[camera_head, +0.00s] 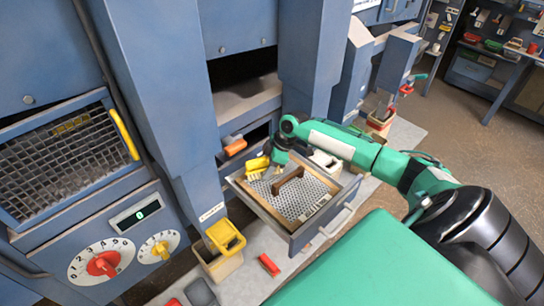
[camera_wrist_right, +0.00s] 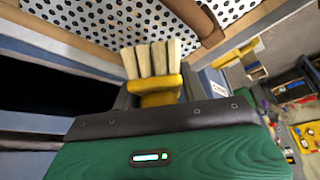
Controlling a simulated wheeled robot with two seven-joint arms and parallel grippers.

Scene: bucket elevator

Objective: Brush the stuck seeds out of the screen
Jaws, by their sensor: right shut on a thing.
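The screen (camera_head: 296,204) is a pale perforated sheet in a wooden frame with a dark wooden bar across it. It lies in an open grey drawer (camera_head: 262,208) pulled out of the blue machine. My right gripper (camera_head: 270,166) is at the drawer's far left corner, shut on a yellow brush (camera_head: 256,168). In the right wrist view the brush (camera_wrist_right: 155,92) has cream bristle tufts pointing at the perforated screen (camera_wrist_right: 85,22). I cannot tell whether the bristles touch it. No stuck seeds can be made out. My left gripper is not in view.
A mesh window with a yellow handle (camera_head: 124,134) and dials are at left. An orange handle (camera_head: 235,147) sticks out behind the drawer.

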